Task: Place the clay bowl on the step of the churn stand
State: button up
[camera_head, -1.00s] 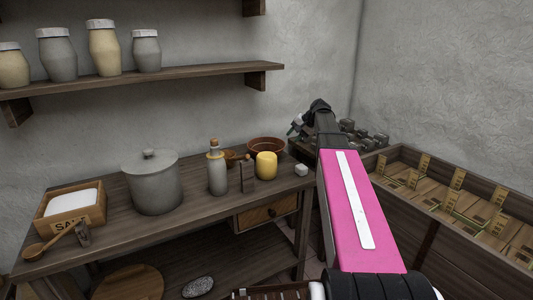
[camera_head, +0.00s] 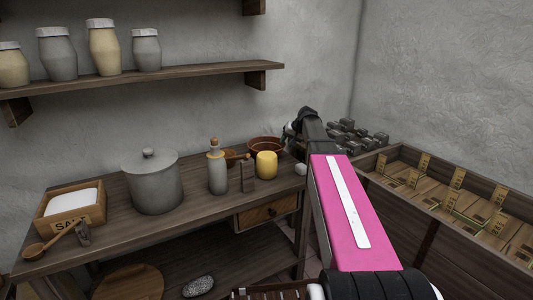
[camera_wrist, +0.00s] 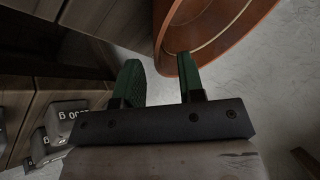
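The clay bowl (camera_head: 262,144) is reddish brown and sits at the back right of the wooden table. In the head view my gripper (camera_head: 290,131) is just right of the bowl, mostly hidden by my wrist. In the wrist view the bowl (camera_wrist: 228,28) fills the upper right. My gripper's two green fingers (camera_wrist: 158,60) are spread apart, with nothing visibly held. The right finger overlaps the bowl's near edge; I cannot tell whether it touches. I cannot make out the churn stand or its step in these views.
Metal weights (camera_head: 345,132) sit behind my arm; some show in the wrist view (camera_wrist: 67,115). A partitioned wooden crate (camera_head: 428,218) is at right.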

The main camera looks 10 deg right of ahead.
aim_at(283, 145)
jog(key=x, duration=0.4)
grip_shut()
